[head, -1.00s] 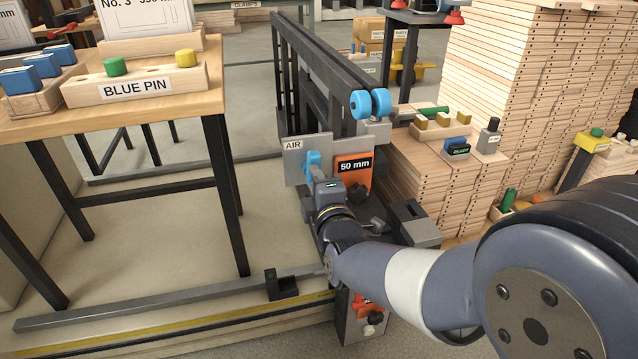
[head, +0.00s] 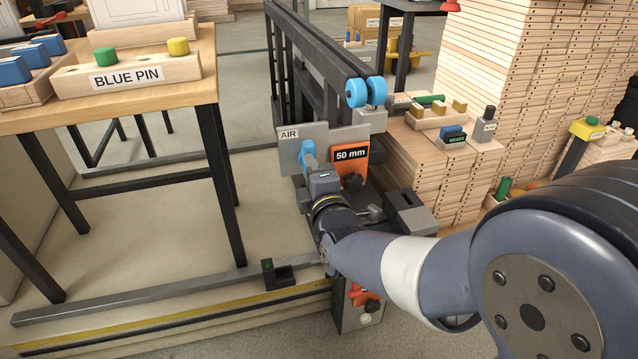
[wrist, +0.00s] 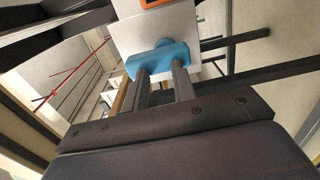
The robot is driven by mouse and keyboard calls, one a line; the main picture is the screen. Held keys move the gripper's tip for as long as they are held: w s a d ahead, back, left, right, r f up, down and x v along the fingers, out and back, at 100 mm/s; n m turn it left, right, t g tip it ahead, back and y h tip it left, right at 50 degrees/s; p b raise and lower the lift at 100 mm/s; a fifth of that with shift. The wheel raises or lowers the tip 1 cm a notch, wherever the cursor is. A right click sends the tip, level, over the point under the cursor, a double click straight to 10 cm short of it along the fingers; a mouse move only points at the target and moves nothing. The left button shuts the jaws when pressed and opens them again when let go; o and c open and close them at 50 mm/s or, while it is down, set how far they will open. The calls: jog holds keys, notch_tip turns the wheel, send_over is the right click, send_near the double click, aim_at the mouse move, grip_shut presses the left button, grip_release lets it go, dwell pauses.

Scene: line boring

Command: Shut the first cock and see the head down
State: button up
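A blue cock handle (head: 308,154) sits on the grey plate marked AIR (head: 289,147). The wrist view also shows the blue handle (wrist: 158,60), lying across the ends of my gripper's fingers. My gripper (head: 314,168) is right at the handle. In the wrist view its two fingers (wrist: 161,80) stand apart with a gap between them. Their tips are hidden at the handle, so I cannot tell if they touch it. Black beams (head: 320,45) with blue rollers (head: 366,92) stand raised behind the plate. Which part is the head is not clear.
An orange 50 mm sign (head: 350,155) with a dark knob is right beside the plate. A wooden table with a BLUE PIN block (head: 126,76) stands left. Stacked boards (head: 540,60) fill the right. A grey rail (head: 150,294) runs low at the front.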

jog(key=shift+w+r, duration=0.15)
jog(key=shift+r, duration=0.15)
jog(key=shift+o, duration=1.1)
jog(key=shift+s+d+f+p, duration=0.15)
jog(key=shift+s+p, duration=0.05)
jog(key=shift+p, duration=0.1)
jog(key=o, duration=0.9)
jog(key=p+v, duration=0.2)
jog(key=v, duration=0.7)
jog(key=shift+s, duration=0.2)
jog(key=shift+s+d+f, duration=0.1)
jog(key=shift+s, duration=0.55)
jog(key=shift+w, duration=0.15)
jog(key=b+x, duration=0.2)
jog(key=x, duration=1.1)
jog(key=shift+b, duration=0.4)
